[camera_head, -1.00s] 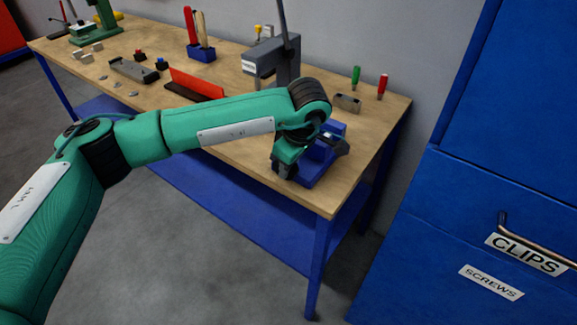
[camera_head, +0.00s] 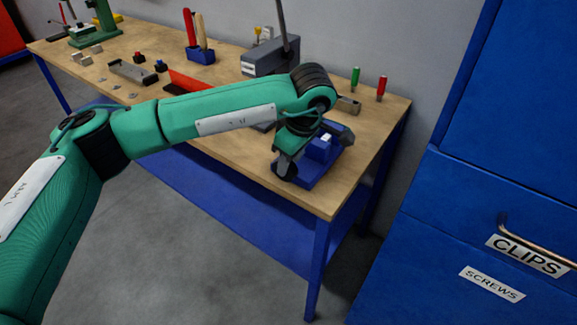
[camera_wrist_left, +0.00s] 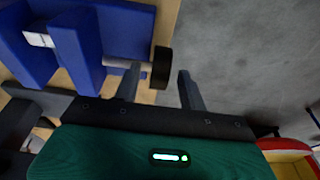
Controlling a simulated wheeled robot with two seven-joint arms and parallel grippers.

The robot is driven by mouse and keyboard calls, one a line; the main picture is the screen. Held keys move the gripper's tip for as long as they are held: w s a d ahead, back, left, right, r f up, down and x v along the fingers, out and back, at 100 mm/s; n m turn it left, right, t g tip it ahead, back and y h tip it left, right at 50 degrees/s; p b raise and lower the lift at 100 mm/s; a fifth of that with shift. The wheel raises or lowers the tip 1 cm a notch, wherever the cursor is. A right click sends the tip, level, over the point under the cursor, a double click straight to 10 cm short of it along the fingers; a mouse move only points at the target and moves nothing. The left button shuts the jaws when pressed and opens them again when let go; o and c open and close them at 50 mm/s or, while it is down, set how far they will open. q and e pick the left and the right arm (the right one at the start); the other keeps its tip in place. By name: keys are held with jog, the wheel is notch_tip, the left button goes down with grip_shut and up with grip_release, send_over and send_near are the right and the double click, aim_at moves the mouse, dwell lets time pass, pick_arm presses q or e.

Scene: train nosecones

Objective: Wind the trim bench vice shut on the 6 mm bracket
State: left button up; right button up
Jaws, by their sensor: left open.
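The blue bench vice (camera_head: 318,172) sits near the front right corner of the bench, partly hidden by my left wrist. In the left wrist view its blue jaws (camera_wrist_left: 75,55) fill the upper left, with a small pale piece (camera_wrist_left: 38,40), perhaps the bracket, between them. A grey screw runs from the vice to a black knob (camera_wrist_left: 162,62). My left gripper (camera_wrist_left: 158,76) is open, its two fingers apart on either side of the knob in the picture. I cannot tell whether they touch it. In the head view the left gripper (camera_head: 287,160) is at the vice's near left side. My right gripper is not in view.
The wooden bench top (camera_head: 245,155) holds a grey block-shaped device (camera_head: 268,60), a blue tool holder (camera_head: 201,55), a red-edged tray (camera_head: 190,85) and upright green (camera_head: 355,76) and red (camera_head: 381,85) handles. Blue cabinets (camera_head: 470,225) stand to the right.

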pick_arm(q)
jog(key=b+v, duration=0.1)
jog(key=v, duration=0.9)
jog(key=shift+r, duration=0.35)
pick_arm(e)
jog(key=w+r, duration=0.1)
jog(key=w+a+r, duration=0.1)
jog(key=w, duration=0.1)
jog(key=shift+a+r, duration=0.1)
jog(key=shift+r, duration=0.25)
